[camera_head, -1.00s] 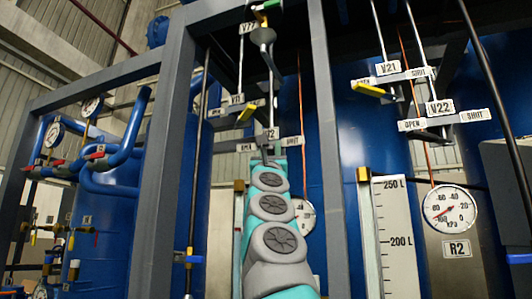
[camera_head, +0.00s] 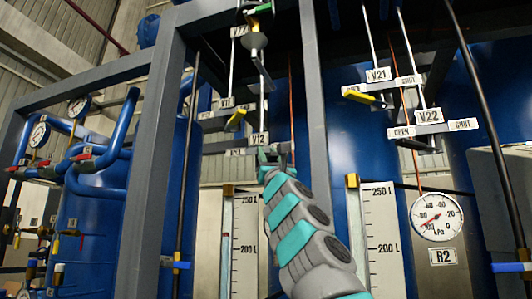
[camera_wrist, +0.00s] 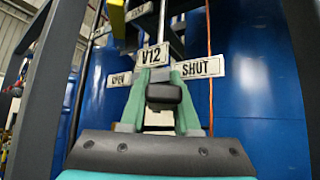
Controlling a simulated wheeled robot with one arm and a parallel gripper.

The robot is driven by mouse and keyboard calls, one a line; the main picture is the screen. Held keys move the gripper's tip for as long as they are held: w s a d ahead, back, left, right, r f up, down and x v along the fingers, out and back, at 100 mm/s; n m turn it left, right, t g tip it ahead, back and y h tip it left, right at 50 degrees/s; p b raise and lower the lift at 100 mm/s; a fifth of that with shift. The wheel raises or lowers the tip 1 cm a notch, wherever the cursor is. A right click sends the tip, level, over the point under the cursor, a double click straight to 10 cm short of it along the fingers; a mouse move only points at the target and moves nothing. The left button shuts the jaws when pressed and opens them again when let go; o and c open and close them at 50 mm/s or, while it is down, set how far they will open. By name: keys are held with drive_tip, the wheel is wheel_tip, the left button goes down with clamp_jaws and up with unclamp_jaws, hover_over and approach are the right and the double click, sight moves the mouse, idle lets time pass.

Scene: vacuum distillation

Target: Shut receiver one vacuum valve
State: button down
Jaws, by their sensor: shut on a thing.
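The V12 plate (camera_head: 258,139) hangs on the receiver piping at the centre; the wrist view shows it close up (camera_wrist: 154,55). Its OPEN label (camera_wrist: 121,79) is at the left and its SHUT label (camera_wrist: 198,68) at the right. My gripper (camera_wrist: 162,105) is shut on the black V12 lever (camera_wrist: 164,94), whose end points towards the wrist camera between the two labels. In the head view my gripper (camera_head: 272,154) is just below and right of the V12 plate, hiding the lever and the SHUT label.
A yellow lever (camera_head: 236,118) hangs just above, by the V11 plate. V21 (camera_head: 378,75) and V22 (camera_head: 429,117) are to the right, above the R2 gauge (camera_head: 437,216). Grey frame posts (camera_head: 318,120) stand close on either side of my arm.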

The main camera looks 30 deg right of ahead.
drive_tip(key=shift+s+d+r+n+y, duration=0.15)
drive_tip(key=shift+n+y, duration=0.15)
drive_tip(key=shift+y, duration=0.3)
drive_tip(key=c, duration=0.6)
unclamp_jaws()
drive_tip(key=shift+c, duration=0.2)
drive_tip(key=shift+f, duration=0.2)
drive_tip(key=b+v, duration=0.7)
drive_tip(key=shift+f, duration=0.3)
drive_tip(key=shift+s, duration=0.1)
